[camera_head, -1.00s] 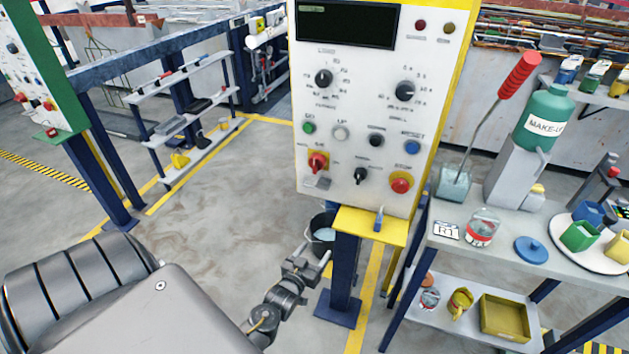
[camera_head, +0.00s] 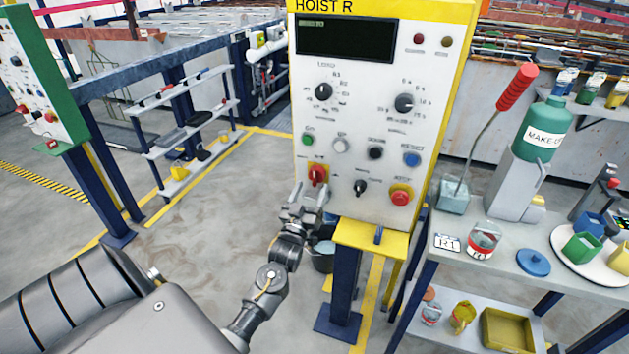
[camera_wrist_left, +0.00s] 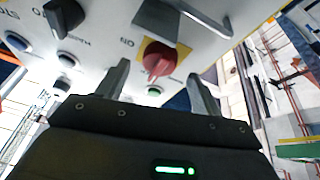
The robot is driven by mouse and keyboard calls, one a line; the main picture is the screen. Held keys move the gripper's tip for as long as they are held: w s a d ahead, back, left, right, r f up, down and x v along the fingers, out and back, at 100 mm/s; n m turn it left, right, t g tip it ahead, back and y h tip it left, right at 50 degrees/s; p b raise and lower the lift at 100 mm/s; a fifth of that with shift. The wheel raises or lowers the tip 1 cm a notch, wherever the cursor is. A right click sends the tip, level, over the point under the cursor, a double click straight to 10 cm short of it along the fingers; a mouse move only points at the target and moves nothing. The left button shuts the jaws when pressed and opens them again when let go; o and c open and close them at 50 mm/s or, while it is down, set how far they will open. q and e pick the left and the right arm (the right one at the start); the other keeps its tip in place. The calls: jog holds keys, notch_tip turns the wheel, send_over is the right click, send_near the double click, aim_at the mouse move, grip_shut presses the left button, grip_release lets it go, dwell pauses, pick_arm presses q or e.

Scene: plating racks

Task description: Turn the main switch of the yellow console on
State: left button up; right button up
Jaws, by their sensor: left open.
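The yellow-edged console (camera_head: 437,130) labelled HOIST R stands on a blue post in the head view, its white panel facing me. Its main switch is a red knob (camera_head: 317,175) on a yellow plate at the panel's lower left; the knob also shows in the wrist view (camera_wrist_left: 159,60), with "ON" printed beside it. My left gripper (camera_head: 309,192) is open and empty just below the red knob, with its fingers pointing up at the panel. In the wrist view the two fingertips (camera_wrist_left: 158,80) lie on either side of the knob's lower part, apparently short of it. My right gripper is not in view.
Several other knobs and buttons share the panel, including a black selector (camera_head: 360,187) and a red stop button (camera_head: 400,195) to the right. A yellow ledge (camera_head: 372,240) juts out below.

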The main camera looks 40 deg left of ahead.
aim_at(314, 182)
pick_arm(q)
jog(key=shift+x, duration=1.6)
jog(key=c, duration=1)
